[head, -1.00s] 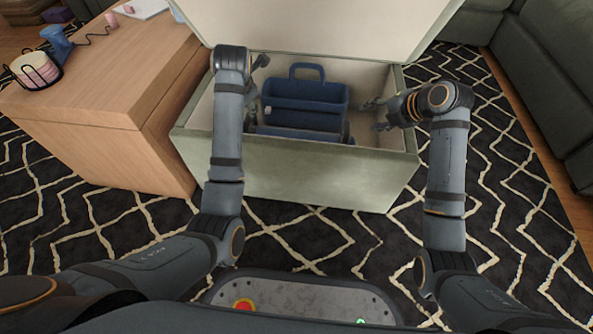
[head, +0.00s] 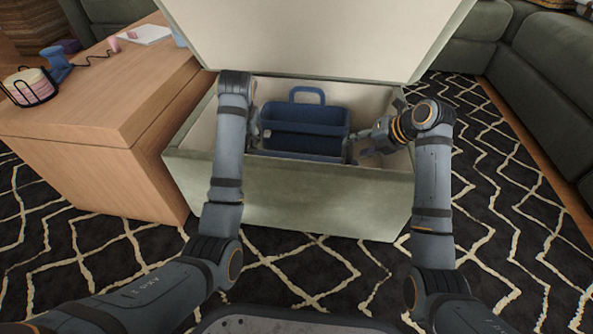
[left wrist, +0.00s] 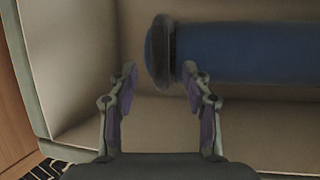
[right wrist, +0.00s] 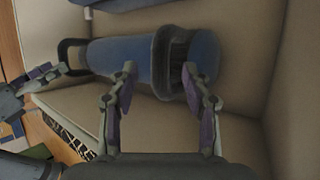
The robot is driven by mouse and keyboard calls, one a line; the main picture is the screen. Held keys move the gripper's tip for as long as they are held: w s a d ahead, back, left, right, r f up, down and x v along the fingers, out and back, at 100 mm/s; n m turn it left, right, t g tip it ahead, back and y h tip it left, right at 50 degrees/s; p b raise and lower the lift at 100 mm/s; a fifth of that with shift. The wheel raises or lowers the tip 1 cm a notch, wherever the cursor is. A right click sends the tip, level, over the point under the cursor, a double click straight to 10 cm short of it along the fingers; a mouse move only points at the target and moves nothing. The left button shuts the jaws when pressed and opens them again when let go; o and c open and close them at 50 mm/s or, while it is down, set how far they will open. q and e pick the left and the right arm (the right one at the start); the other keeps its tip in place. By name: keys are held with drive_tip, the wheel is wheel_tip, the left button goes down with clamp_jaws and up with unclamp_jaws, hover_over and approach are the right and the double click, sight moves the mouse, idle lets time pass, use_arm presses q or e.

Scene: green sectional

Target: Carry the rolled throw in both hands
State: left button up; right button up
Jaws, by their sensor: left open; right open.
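The rolled throw (head: 300,156) is a blue roll with dark bands near its ends, lying low inside the open storage box (head: 290,200). The box's front wall partly hides it in the head view. My left gripper (left wrist: 160,68) is open at the roll's left end (left wrist: 255,52), its right finger by the dark band; the head view mostly hides it behind my arm. My right gripper (head: 362,143) is open at the roll's right end. In the right wrist view the roll (right wrist: 118,52) lies beyond the open fingers, its band between the tips. Contact is unclear.
A blue caddy (head: 305,118) with a handle stands behind the roll in the box. The raised lid (head: 315,40) is behind. A wooden table (head: 100,100) stands close on the left. A green sofa (head: 540,80) is at right.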

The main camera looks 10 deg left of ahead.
sight(351, 148)
use_arm(q)
drive_tip(key=x, duration=0.5)
use_arm(e)
drive_tip(key=x, duration=0.4)
drive_tip(key=shift+w+a+f, duration=0.15)
drive_tip(key=shift+a+f, duration=0.05)
drive_tip(key=shift+f, duration=0.1)
use_arm(q)
drive_tip(key=shift+r, duration=0.1)
clamp_jaws()
use_arm(e)
clamp_jaws()
use_arm(q)
drive_tip(key=shift+r, duration=0.1)
use_arm(e)
drive_tip(key=shift+r, duration=0.1)
